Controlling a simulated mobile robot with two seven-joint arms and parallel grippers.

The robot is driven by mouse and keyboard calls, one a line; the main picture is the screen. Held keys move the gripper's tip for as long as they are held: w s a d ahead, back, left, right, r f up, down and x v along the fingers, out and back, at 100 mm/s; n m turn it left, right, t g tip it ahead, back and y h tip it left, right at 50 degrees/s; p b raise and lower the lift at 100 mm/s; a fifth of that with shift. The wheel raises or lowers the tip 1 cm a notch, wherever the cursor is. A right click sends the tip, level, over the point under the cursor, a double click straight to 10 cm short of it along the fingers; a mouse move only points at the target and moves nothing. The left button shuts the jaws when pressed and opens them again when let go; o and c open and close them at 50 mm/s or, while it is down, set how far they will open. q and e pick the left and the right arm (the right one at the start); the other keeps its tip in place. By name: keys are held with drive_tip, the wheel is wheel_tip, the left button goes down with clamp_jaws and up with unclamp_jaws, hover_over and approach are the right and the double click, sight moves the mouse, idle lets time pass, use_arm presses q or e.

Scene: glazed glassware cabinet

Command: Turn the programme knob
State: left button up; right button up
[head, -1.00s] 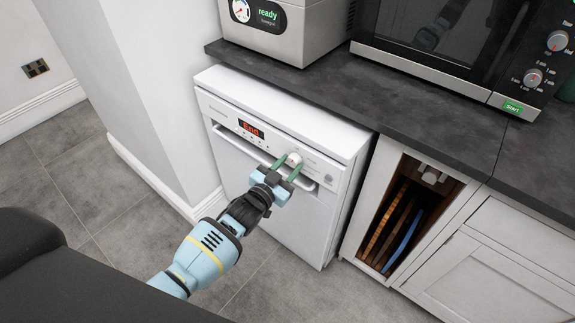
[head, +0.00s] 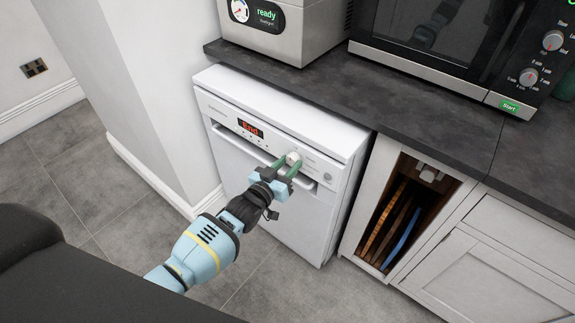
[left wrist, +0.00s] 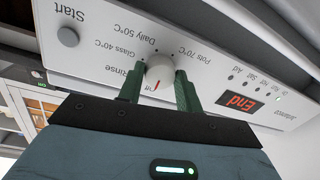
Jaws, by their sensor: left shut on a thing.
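The programme knob (head: 293,158) is a round white dial on the front panel of the white dishwasher (head: 322,168). It also shows in the left wrist view (left wrist: 159,76), ringed by labels such as Rinse, Glass 40°C, Daily 50°C and Pots 70°C. Its red mark points towards the Off label, partly covered by a finger. My left gripper (head: 287,165) is shut on the knob, one green finger on each side of it. The panel display (head: 250,128) reads "End" in red. My right gripper is not in view.
A round Start button (left wrist: 68,36) is on the same panel. A dark worktop (head: 330,90) runs above, bearing a steel appliance (head: 285,40) and a microwave (head: 430,60). An open slot with boards (head: 400,225) is to the right. Grey floor lies clear at left.

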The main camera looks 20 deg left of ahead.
use_arm(q)
drive_tip(key=o, duration=1)
drive_tip(key=shift+s, duration=0.1)
drive_tip(key=v, duration=0.7)
drive_tip(key=shift+s+p, duration=0.3)
drive_tip(key=shift+p, duration=0.1)
drive_tip(key=shift+a, duration=0.1)
